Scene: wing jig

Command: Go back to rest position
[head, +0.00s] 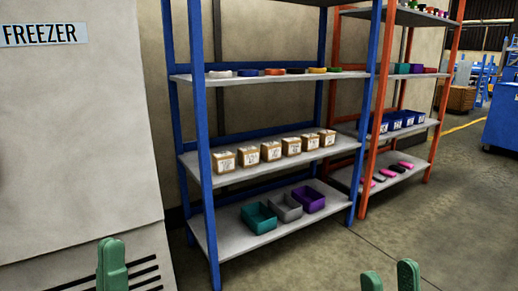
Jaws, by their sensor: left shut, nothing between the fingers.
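My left gripper (111,264) shows at the bottom left of the head view, in front of the freezer's lower vents. Its green fingers are together and hold nothing. My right gripper (390,277) shows at the bottom edge, right of the middle, over the floor. Its two green fingertips stand apart with a gap between them, and nothing shows in the gap. Both grippers are low in the picture and apart from the shelves. The rest of both arms is out of view.
A white freezer (75,140) stands at the left. A blue-framed shelf (200,150) holds small coloured items, labelled boxes (271,151) and three bins (285,208). An orange-framed shelf (381,110) stands behind it. The concrete floor (400,225) is clear at the front right.

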